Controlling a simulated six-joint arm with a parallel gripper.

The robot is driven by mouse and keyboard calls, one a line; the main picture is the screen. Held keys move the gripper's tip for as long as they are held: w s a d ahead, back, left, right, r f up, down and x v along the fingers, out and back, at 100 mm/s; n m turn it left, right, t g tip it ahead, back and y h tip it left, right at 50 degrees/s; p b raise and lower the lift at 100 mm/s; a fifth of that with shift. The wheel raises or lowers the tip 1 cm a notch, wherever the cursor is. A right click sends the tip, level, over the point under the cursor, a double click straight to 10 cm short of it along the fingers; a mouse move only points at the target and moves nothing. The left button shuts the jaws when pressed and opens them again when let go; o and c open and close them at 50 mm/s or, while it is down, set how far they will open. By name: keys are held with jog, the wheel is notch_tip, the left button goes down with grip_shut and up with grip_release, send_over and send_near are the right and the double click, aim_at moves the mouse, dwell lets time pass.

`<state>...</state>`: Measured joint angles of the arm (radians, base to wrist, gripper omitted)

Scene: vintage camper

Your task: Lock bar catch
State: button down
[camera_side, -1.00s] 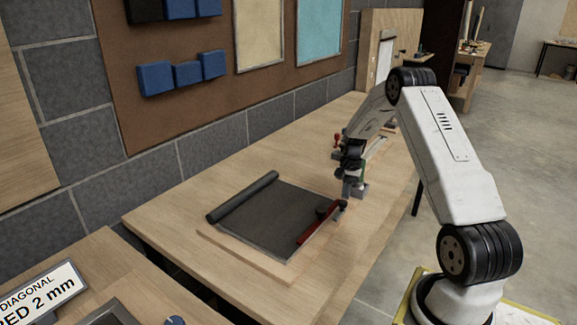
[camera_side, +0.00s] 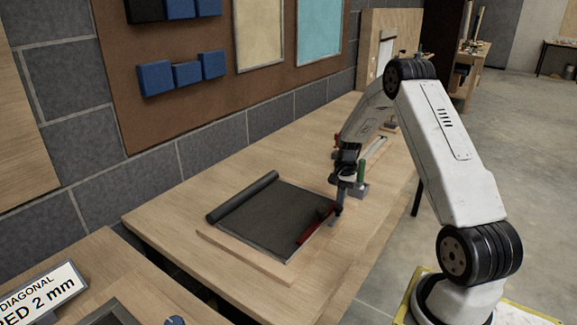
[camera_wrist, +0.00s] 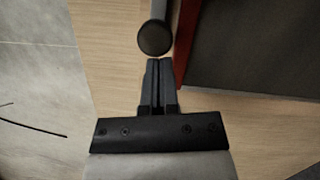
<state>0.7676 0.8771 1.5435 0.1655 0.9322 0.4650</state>
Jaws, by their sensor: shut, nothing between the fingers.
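A red bar (camera_side: 313,229) lies along the right edge of a flat dark sheet (camera_side: 270,217) on the bench; the red bar also shows in the wrist view (camera_wrist: 187,38). A round dark knob (camera_wrist: 155,38) on a grey rod (camera_wrist: 158,9) is beside the red bar, on its left in the wrist view. My gripper (camera_side: 338,213) points down at the right end of the red bar. In the wrist view its fingers (camera_wrist: 160,62) are shut and empty, just below the knob. I cannot tell whether they touch it. In the side view my gripper partly hides the bar's end.
A dark roll (camera_side: 243,196) runs along the sheet's left edge. A green upright part (camera_side: 361,171) on a grey block (camera_side: 359,189) stands close behind my gripper. The wooden bench (camera_side: 175,215) is clear at the front left. Its edge is to the right.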

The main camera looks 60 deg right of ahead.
jog(key=shift+d, duration=0.1)
dwell(0.4)
jog(key=shift+w+d, duration=0.25)
jog(key=shift+d, duration=0.7)
jog(key=shift+w+d, duration=0.2)
jog(key=shift+d, duration=0.7)
jog(key=v, duration=1)
jog(key=shift+a, duration=0.15)
jog(key=w+a+r+n+h, duration=0.2)
jog(key=a+n, duration=0.5)
jog(key=a, duration=1.4)
jog(key=s+a+n+t, duration=0.1)
jog(key=s+a+n, duration=0.3)
jog(key=a, duration=0.4)
jog(key=s+a+f+n+t, duration=0.1)
jog(key=s+a+n+t, duration=0.1)
jog(key=s+a+n, duration=0.2)
jog(key=s+a, duration=0.3)
jog(key=a, duration=0.1)
jog(key=shift+a+f+h, duration=0.15)
jog(key=shift+f+h, duration=0.05)
jog(key=shift+h, duration=0.2)
